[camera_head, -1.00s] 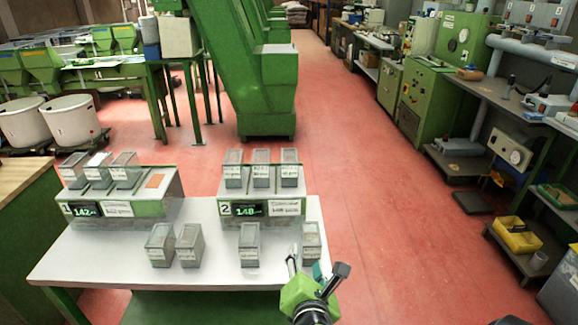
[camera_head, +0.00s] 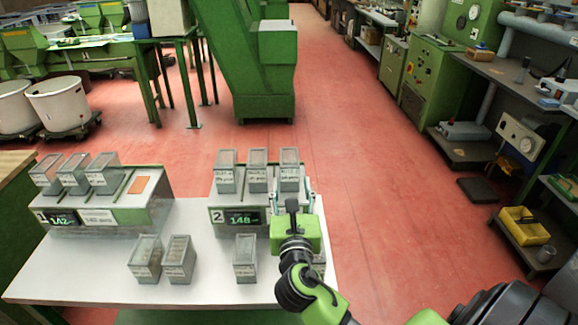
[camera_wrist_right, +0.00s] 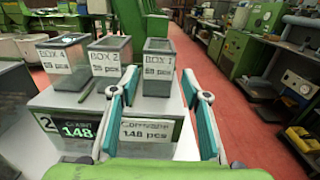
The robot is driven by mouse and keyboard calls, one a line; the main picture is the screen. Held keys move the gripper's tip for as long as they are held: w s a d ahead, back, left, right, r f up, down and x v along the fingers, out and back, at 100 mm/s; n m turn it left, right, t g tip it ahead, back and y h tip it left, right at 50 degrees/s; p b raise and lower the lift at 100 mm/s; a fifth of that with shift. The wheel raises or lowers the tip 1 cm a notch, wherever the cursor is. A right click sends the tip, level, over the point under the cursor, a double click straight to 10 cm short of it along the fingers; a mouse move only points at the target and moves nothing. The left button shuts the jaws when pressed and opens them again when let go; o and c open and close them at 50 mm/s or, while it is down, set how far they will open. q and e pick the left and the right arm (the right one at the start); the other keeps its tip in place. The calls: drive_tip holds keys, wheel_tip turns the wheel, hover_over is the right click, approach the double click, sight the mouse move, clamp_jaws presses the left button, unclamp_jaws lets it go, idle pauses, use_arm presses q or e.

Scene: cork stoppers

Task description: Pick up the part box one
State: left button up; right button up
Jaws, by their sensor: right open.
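Part box one (camera_head: 290,172) is a grey see-through bin, the rightmost of three on top of the station marked 2 (camera_head: 217,215). In the right wrist view box one (camera_wrist_right: 158,70) carries the label "BOX 1, 55 pcs" and stands upright. My right gripper (camera_head: 292,193) is open and empty, in front of box one. In the right wrist view its fingertips (camera_wrist_right: 152,82) spread to either side of the box's front, which lies beyond them; I cannot tell whether they touch it. My left gripper is out of view.
Two bins labelled 2 (camera_wrist_right: 110,65) and 4 (camera_wrist_right: 68,65) stand left of box one. Station 1 (camera_head: 110,215) also holds several bins. More bins (camera_head: 245,257) stand on the white table (camera_head: 215,289), one mostly hidden behind my right arm.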

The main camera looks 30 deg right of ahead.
sight(291, 176)
drive_tip(key=x, duration=0.3)
drive_tip(key=shift+d, duration=0.1)
drive_tip(key=shift+w+d, duration=0.2)
drive_tip(key=shift+w, duration=0.2)
drive_tip(key=shift+w+d, duration=0.1)
drive_tip(key=shift+w, duration=0.05)
drive_tip(key=shift+w+d+r+p, duration=0.2)
drive_tip(key=shift+w+r+p, duration=0.1)
drive_tip(key=shift+w, duration=0.15)
drive_tip(key=shift+w+d+r+p, duration=0.2)
drive_tip(key=shift+w+d+p, duration=0.05)
drive_tip(key=shift+w, duration=0.2)
drive_tip(key=shift+x, duration=1.15)
drive_tip(key=shift+w+d+f, duration=0.15)
drive_tip(key=shift+w, duration=0.2)
drive_tip(key=shift+c, duration=0.7)
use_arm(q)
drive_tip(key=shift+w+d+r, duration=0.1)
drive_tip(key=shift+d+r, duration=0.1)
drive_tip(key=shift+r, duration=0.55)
use_arm(e)
drive_tip(key=c, duration=0.8)
drive_tip(key=shift+c, duration=0.2)
